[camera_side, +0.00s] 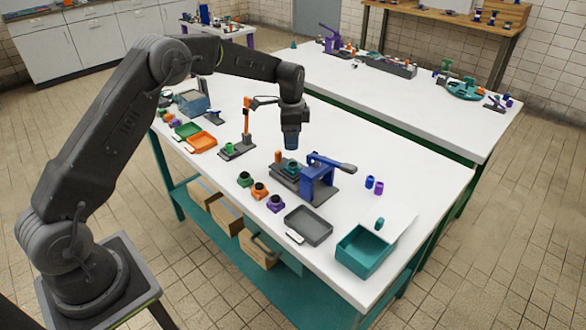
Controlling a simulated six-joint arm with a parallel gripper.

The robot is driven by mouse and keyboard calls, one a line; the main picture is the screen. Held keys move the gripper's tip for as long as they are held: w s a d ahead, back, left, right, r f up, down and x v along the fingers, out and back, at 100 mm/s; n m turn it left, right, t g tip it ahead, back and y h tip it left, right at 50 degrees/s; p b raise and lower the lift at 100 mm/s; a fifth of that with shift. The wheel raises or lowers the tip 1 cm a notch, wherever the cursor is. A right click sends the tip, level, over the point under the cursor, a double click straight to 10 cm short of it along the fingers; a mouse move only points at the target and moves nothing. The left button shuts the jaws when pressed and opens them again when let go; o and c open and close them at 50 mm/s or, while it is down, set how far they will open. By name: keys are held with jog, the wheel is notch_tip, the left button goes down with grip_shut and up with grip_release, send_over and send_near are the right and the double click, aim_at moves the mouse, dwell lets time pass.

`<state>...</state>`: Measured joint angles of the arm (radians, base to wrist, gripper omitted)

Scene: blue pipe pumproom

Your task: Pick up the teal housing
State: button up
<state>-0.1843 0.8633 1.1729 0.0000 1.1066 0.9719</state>
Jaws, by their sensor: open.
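The teal housing (380,223) is a small teal cylinder at the right of the white table. It stands on a pale sheet just behind the teal bin (365,250), apart from it. My gripper (291,146) points down above the middle of the table, behind the blue press and well to the left of the teal housing. Its jaws are open, but the fingers are small and dark in this view. A bluish patch shows at its tip; I cannot tell what it is. The teal housing is not between the jaws.
A blue cylinder (370,182) and a purple one (379,188) stand behind the teal one. A grey tray (308,226) lies left of the teal bin. An orange stand (246,125) is left of my gripper.

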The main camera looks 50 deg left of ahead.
aim_at(293, 164)
jog(key=f, duration=0.8)
jog(key=shift+d+f, duration=0.1)
jog(key=shift+d, duration=0.15)
jog(key=shift+c, duration=0.4)
jog(key=c, duration=1.1)
